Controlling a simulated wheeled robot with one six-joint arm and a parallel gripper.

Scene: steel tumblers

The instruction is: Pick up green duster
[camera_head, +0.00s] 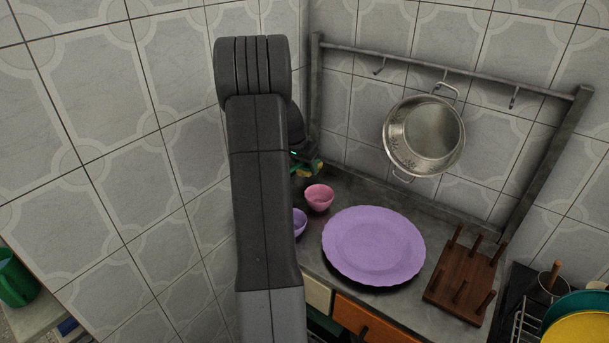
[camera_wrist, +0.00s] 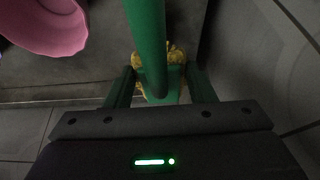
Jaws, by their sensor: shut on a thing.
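The green duster (camera_wrist: 147,40) is between the two fingers of my gripper (camera_wrist: 160,76) in the wrist view. Its green handle runs toward the top of that view, and yellow parts show around its green body. The fingers are shut on the body, one on each side. In the head view, a small green and yellow part of the duster (camera_head: 315,169) shows at the back left corner of the counter, just below my dark gripper. My arm hides much of that corner. I cannot tell whether the duster touches the counter.
A pink bowl (camera_head: 318,197) stands close by on the counter, also in the wrist view (camera_wrist: 45,22). A purple bowl (camera_head: 299,222) is partly behind my arm. A purple plate (camera_head: 374,244) and a wooden peg rack (camera_head: 463,274) stand right. A steel colander (camera_head: 405,140) hangs above.

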